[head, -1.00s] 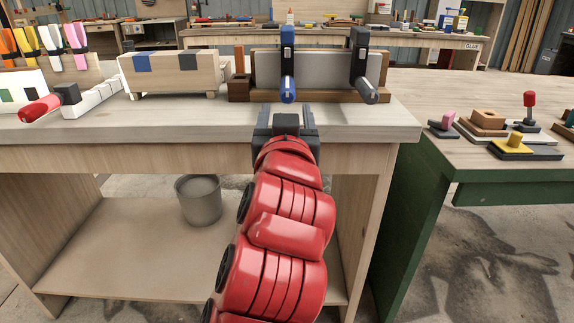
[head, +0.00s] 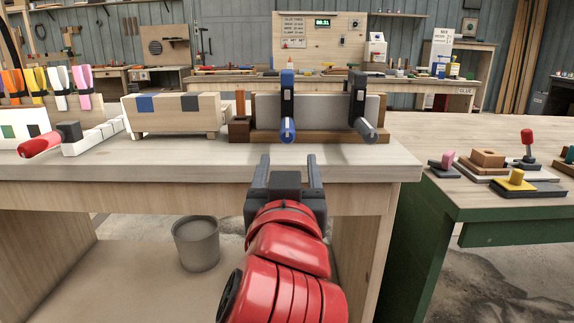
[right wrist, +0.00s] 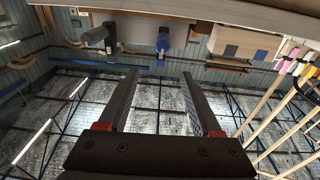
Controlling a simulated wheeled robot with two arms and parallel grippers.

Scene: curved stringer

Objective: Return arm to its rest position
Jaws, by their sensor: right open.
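My right gripper (head: 288,175) is at the front edge of the near workbench (head: 225,165), with its two dark fingers apart and nothing between them. My red arm reaches up to it from the bottom of the head view. In the right wrist view the fingers of the same gripper (right wrist: 160,100) are spread and empty. Beyond it on the bench, a blue-handled clamp (head: 288,105) and a black-handled clamp (head: 360,105) stand at a grey panel (head: 322,112) on a wooden base. My left gripper does not show.
A wooden block with blue and dark patches (head: 172,114) stands left of the panel. A red-handled tool (head: 42,144) and coloured clamps (head: 60,88) are at the far left. A grey bucket (head: 196,245) sits on the shelf below. A green-sided table (head: 440,225) with small parts is at right.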

